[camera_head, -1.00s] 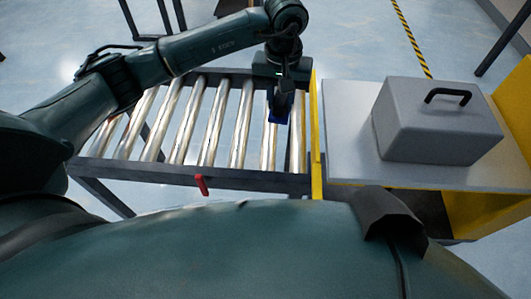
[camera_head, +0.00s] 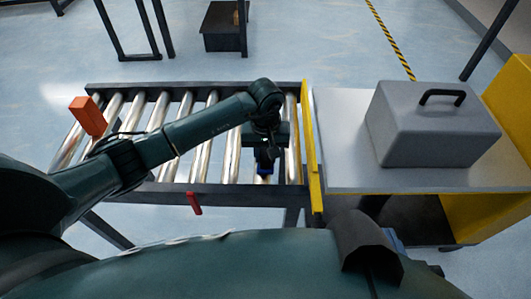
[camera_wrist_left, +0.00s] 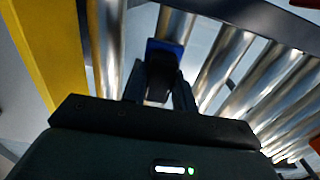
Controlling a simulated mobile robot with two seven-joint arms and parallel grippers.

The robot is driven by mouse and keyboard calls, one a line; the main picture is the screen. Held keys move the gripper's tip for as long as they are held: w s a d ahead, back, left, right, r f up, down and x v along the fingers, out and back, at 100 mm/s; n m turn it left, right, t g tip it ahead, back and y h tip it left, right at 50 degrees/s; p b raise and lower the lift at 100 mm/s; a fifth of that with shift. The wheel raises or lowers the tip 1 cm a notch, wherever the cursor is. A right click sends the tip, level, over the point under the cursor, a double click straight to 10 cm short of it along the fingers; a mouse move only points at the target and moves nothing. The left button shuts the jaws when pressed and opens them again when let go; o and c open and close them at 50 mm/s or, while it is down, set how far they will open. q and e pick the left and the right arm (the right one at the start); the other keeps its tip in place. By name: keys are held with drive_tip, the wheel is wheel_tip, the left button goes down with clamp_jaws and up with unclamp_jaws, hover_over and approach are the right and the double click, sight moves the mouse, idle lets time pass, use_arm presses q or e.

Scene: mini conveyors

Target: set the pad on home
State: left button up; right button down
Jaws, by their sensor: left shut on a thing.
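My left gripper (camera_head: 265,164) is over the right end of the roller conveyor, near its front rail. It is shut on a small blue and black thing, which I take for the pad (camera_head: 264,172). In the left wrist view the blue part of the pad (camera_wrist_left: 166,47) shows beyond the two fingers (camera_wrist_left: 160,92), with a dark part between them. The pad is above or on the rollers; I cannot tell if it touches them. I see nothing clearly marked as home. My right gripper is not in view.
The metal roller conveyor (camera_head: 198,188) has an orange box (camera_head: 88,115) at its left end and a red tab (camera_head: 194,203) on its front rail. A yellow plate (camera_head: 311,150) stands at its right end. Beyond it a grey table (camera_head: 345,170) bears a grey case (camera_head: 430,130).

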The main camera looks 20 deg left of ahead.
use_arm(q)
drive_tip(key=shift+f, duration=0.1)
drive_tip(key=o, duration=0.9)
